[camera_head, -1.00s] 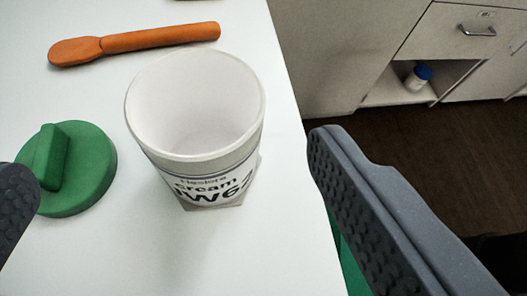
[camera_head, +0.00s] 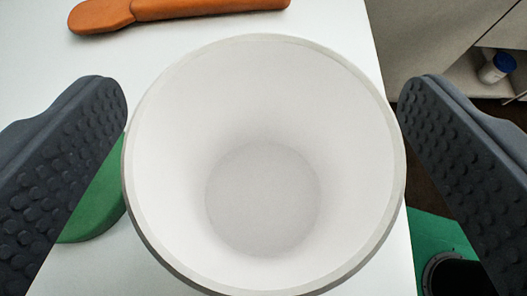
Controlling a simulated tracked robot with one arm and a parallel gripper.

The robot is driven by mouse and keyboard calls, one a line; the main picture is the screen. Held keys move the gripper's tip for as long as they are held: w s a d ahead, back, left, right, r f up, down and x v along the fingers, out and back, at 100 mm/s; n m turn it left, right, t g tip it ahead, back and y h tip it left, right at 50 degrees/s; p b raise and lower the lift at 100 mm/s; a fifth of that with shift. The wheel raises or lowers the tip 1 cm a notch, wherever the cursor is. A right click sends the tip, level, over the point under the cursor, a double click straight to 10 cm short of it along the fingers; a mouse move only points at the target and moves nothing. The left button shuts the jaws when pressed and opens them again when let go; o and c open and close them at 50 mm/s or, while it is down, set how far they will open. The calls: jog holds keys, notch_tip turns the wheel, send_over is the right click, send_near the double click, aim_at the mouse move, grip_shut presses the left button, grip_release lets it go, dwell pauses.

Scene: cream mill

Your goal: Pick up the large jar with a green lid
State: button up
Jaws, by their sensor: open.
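A large white jar (camera_head: 262,190) stands open on the white table, seen from above into its empty inside. Its printed label is hidden from this angle. The green lid (camera_head: 98,205) lies apart on the table to the left of the jar, partly behind my left finger. My gripper (camera_head: 262,100) is open, with one dark studded finger on each side of the jar's rim. The left finger shows close to the rim, and the right finger is just beside it. I cannot tell whether either finger touches the jar.
An orange spatula-like tool (camera_head: 185,10) lies on the white table (camera_head: 60,60) beyond the jar. The table's right edge runs close to the jar. Past it are a cabinet and a shelf with a small blue-capped white bottle (camera_head: 497,68).

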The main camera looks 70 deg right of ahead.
jog(key=c, duration=1.3)
